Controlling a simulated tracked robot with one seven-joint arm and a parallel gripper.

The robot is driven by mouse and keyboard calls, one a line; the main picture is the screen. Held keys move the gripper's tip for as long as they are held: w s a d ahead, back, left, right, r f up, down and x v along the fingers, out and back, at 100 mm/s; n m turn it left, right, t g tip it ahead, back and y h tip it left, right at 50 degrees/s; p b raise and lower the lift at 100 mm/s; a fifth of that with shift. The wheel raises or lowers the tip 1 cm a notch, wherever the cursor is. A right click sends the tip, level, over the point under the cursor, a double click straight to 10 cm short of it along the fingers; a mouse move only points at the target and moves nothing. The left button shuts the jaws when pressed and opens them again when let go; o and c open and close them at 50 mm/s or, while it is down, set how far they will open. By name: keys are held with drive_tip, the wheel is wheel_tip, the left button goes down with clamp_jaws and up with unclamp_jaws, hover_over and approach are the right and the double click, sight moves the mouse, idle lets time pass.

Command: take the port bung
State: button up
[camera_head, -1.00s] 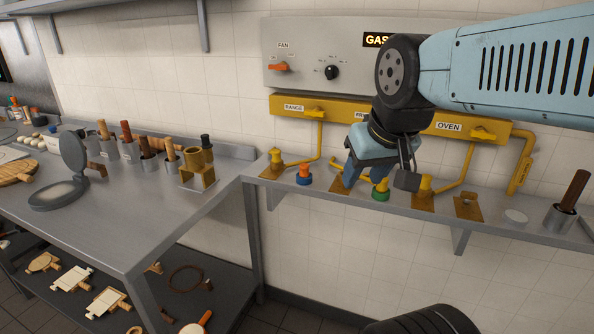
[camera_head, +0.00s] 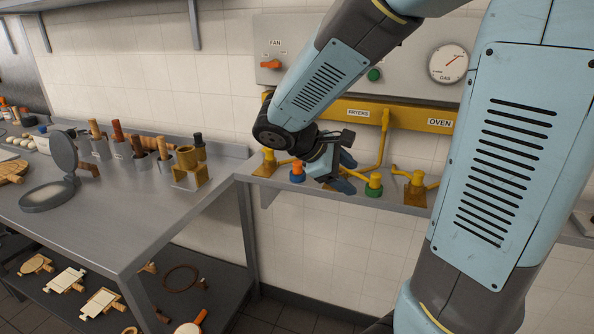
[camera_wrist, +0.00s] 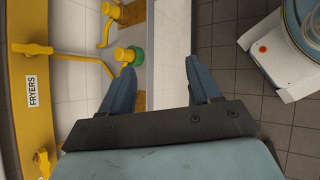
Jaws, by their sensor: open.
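I cannot tell for certain which thing is the port bung. A plug with an orange top and blue base (camera_head: 297,172) stands on the wall shelf (camera_head: 265,182). A yellow-topped plug with a green base (camera_head: 374,185) stands to its right and also shows in the wrist view (camera_wrist: 135,56). My gripper (camera_head: 346,172) is over the shelf between these two plugs, fingers apart and empty. In the wrist view my gripper (camera_wrist: 160,68) has only the shelf edge and floor between its fingertips.
Yellow gas pipes with valves, including one labelled fryers (camera_head: 384,118), run behind the shelf. A yellow fitting (camera_head: 417,187) stands further right. A brass holder (camera_head: 190,178) sits on the steel worktop (camera_head: 130,215) to the left. My own arm hides the shelf's right part.

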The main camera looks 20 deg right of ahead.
drive_tip(key=w+a+f+n+t+h, duration=0.4)
drive_tip(key=w+a+n, duration=0.2)
drive_tip(key=w+n, duration=0.3)
drive_tip(key=n+t, duration=0.6)
drive_tip(key=t, duration=0.1)
approach(295, 164)
drive_tip(key=x, duration=1.1)
drive_tip(key=shift+w+d+f, duration=0.15)
drive_tip(key=shift+w, duration=0.05)
drive_tip(key=shift+c, duration=0.2)
drive_tip(key=c, duration=1)
